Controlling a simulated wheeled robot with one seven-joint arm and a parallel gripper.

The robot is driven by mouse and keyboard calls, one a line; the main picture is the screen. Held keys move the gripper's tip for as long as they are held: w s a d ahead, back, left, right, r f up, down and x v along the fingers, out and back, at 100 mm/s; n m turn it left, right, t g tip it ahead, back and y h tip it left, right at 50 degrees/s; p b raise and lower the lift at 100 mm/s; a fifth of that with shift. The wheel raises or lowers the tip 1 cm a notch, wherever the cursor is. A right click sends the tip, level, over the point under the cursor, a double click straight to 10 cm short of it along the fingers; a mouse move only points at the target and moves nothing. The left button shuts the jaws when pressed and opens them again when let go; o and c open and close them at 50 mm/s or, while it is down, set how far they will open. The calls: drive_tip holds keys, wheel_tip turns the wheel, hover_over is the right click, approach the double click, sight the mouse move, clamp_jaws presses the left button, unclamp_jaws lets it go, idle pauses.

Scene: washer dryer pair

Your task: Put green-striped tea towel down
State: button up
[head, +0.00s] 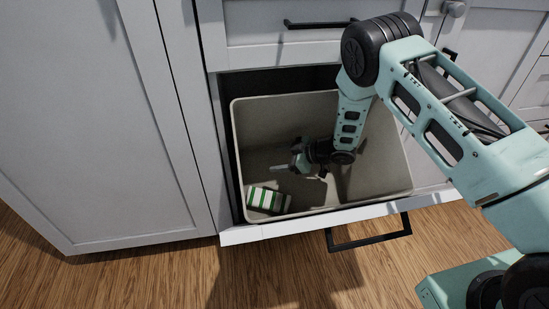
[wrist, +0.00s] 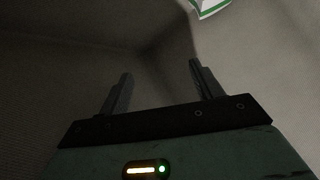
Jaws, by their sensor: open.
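The green-striped tea towel (head: 268,199), white with green bands, lies at the bottom of a beige bin, near its front left corner. In the wrist view only a corner of the towel (wrist: 208,7) shows at the top edge. My gripper (head: 290,168) is inside the bin, just behind and above the towel, and apart from it. In the wrist view my gripper (wrist: 158,82) has its two fingers spread with nothing between them.
The bin (head: 401,188) sits in a pulled-out drawer with a black handle (head: 369,240). Its walls surround my gripper. White cabinet fronts (head: 90,120) stand to the left, with another drawer (head: 262,38) above. The wooden floor in front is clear.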

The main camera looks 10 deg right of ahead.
drive_tip(key=p+v, duration=0.1)
drive_tip(key=v, duration=0.4)
drive_tip(key=shift+a, duration=0.1)
idle(0.3)
